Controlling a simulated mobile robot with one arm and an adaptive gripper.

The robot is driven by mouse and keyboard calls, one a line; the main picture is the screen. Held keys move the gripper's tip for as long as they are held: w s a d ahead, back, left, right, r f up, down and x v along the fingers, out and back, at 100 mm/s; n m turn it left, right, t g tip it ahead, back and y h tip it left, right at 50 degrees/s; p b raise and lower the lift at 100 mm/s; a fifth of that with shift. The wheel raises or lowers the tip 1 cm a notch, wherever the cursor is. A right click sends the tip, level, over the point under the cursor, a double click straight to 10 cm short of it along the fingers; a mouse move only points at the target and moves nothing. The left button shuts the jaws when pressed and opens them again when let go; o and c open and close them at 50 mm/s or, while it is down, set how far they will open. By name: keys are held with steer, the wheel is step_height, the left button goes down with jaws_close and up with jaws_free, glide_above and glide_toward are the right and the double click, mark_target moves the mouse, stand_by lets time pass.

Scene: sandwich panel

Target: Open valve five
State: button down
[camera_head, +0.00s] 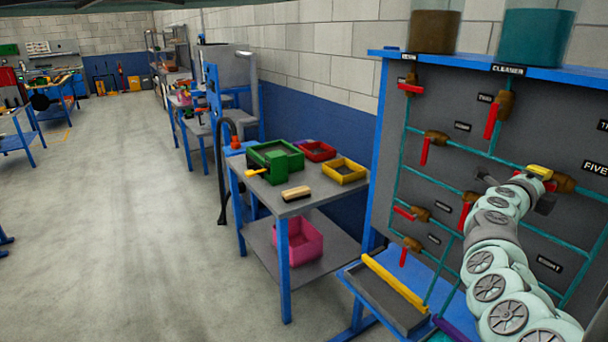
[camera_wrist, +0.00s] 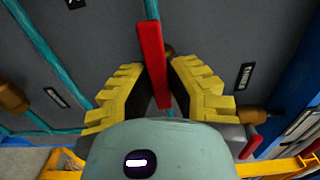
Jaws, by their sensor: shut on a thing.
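Valve five shows in the head view as a brass body (camera_head: 564,183) on a teal pipe, beside the FIVE label (camera_head: 596,167). My gripper (camera_head: 540,172) is at this valve, and its yellow fingers and wrist hide the handle there. In the wrist view, a red lever handle (camera_wrist: 150,52) stands between the yellow ridged fingers of my gripper (camera_wrist: 156,96), which are shut on it. The handle roughly lines up with a teal pipe (camera_wrist: 152,10) at the top of that view. The brass body is mostly hidden behind the handle and a finger.
Other red-handled valves stand close by, including valve two (camera_head: 492,118) and a lower-left one (camera_head: 468,212). A grey table (camera_head: 262,197) with coloured bins stands left of the panel. The floor further left is clear.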

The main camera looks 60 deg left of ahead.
stand_by(0.5)
steer(key=c, duration=0.9)
jaws_free()
steer(key=shift+c, duration=0.2)
steer(key=shift+s, duration=0.1)
steer(key=s, duration=1.2)
steer(key=shift+a, duration=0.3)
steer(key=shift+w, duration=0.1)
